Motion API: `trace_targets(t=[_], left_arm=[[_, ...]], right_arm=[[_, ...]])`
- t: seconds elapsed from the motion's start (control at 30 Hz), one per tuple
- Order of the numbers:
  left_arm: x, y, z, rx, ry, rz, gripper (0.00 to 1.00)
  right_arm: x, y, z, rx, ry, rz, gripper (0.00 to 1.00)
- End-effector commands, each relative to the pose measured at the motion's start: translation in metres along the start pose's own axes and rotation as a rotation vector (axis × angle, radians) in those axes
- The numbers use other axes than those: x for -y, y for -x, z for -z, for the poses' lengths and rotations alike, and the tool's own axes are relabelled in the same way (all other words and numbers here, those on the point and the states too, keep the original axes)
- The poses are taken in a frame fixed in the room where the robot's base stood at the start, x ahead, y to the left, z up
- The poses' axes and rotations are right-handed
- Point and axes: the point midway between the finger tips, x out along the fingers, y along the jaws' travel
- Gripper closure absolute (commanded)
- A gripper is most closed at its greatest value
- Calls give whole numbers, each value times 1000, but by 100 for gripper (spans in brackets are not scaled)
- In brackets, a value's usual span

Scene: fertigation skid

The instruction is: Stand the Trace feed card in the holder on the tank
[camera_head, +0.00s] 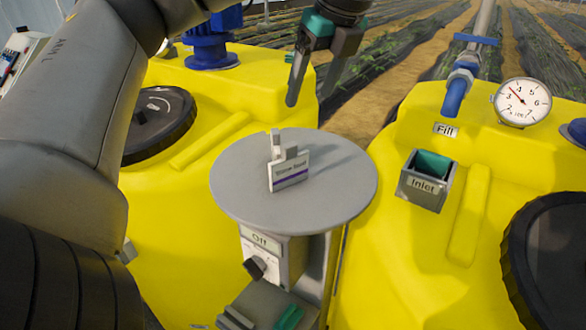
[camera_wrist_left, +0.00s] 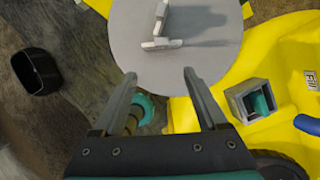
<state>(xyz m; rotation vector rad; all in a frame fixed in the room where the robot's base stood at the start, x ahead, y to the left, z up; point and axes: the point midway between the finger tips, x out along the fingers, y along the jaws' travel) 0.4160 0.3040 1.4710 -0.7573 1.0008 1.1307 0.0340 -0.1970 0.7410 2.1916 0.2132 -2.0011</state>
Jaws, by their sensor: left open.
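A small white card (camera_head: 289,172) with a purple stripe and blurred print stands upright on a grey round plate (camera_head: 235,185), with light blocks behind it. In the left wrist view the card (camera_wrist_left: 157,44) and a longer light piece show near the top, on the plate (camera_wrist_left: 125,30). My left gripper (camera_head: 312,95) is open and empty, above and behind the plate; its fingers (camera_wrist_left: 160,73) point toward the plate and card. A grey open-topped box (camera_head: 425,190) labelled Inlet, teal inside, sits on the right yellow tank; I cannot tell whether it is the holder. My right gripper is not in view.
Yellow tanks (camera_head: 400,275) flank the plate. A pressure gauge (camera_head: 521,102) and blue pipe (camera_head: 456,95) rise at the right; a blue fitting (camera_head: 211,50) stands at the left rear. Black lids (camera_head: 158,122) cover tank openings. A box with an Off label (camera_head: 262,240) is below the plate.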

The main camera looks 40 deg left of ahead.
Motion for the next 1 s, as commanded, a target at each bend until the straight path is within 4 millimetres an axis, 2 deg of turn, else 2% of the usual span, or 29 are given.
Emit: trace_targets(t=[0.3,0.5,0.63,0.87,1.0], left_arm=[[-1,-48,1,-2,-3,-4,25],[0,-74,0,-1,-4,-4,25],[0,-86,0,-1,-4,-2,25],[0,-95,-2,0,-4,-1,25],[2,-111,-9,-1,-2,-6,25]], right_arm=[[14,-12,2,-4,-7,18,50],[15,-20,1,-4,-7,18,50],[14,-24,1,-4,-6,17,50],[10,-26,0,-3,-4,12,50],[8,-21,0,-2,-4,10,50]])
